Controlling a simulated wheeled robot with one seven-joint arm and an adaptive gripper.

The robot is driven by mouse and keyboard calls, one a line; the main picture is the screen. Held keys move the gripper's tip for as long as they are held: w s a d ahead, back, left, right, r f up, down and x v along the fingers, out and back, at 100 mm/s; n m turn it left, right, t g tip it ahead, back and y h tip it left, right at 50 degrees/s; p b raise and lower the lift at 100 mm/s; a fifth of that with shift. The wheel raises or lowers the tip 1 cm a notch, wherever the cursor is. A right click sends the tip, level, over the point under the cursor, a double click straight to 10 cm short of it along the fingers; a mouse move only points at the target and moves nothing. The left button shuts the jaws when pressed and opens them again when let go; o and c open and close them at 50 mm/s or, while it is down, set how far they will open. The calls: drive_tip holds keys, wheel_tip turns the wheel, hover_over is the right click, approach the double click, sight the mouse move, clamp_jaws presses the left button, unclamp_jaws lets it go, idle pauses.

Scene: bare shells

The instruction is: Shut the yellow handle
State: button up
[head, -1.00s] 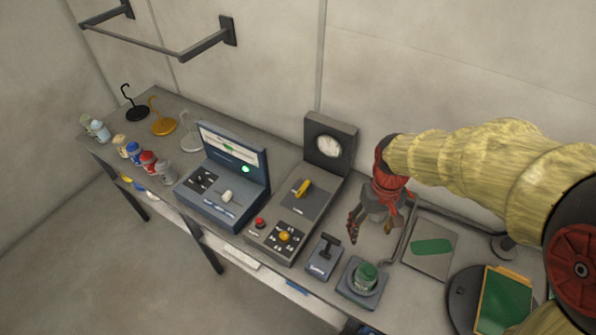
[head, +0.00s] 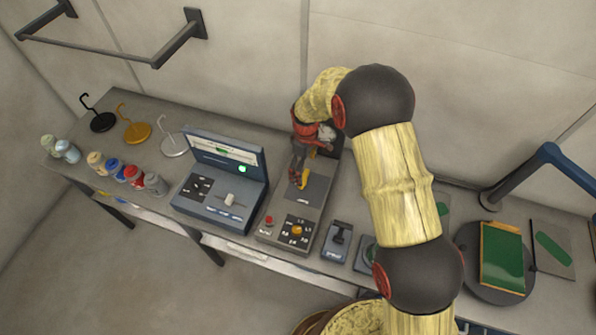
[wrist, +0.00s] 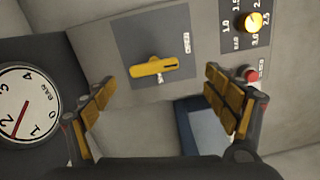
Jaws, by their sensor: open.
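The yellow handle (wrist: 155,67) is a short lever on a dark square plate on the grey panel, seen in the wrist view between and beyond my fingers. In the head view the handle (head: 303,180) is partly hidden by my gripper. My gripper (head: 301,178) is over the panel, close to the handle. In the wrist view my gripper (wrist: 158,98) has its two fingers spread wide apart with nothing between the tips. I cannot tell from these views whether a finger touches the handle.
A round gauge (wrist: 25,100) stands behind the plate. A yellow knob (wrist: 249,22) and a red button (wrist: 251,74) share the panel. A blue console (head: 222,180) is to the left, a small black-lever box (head: 337,240) to the right.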

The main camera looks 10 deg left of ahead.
sight(304, 178)
drive_tip(key=shift+w+a+r+n, duration=0.2)
drive_tip(key=shift+w+r+n, duration=0.1)
drive_tip(key=shift+w, duration=0.15)
drive_tip(key=shift+w+n, duration=0.15)
drive_tip(key=shift+n, duration=0.45)
drive_tip(key=shift+f+p, duration=0.75)
drive_tip(key=shift+f, duration=3.15)
drive_tip(key=shift+c, duration=0.6)
drive_tip(key=c, duration=1)
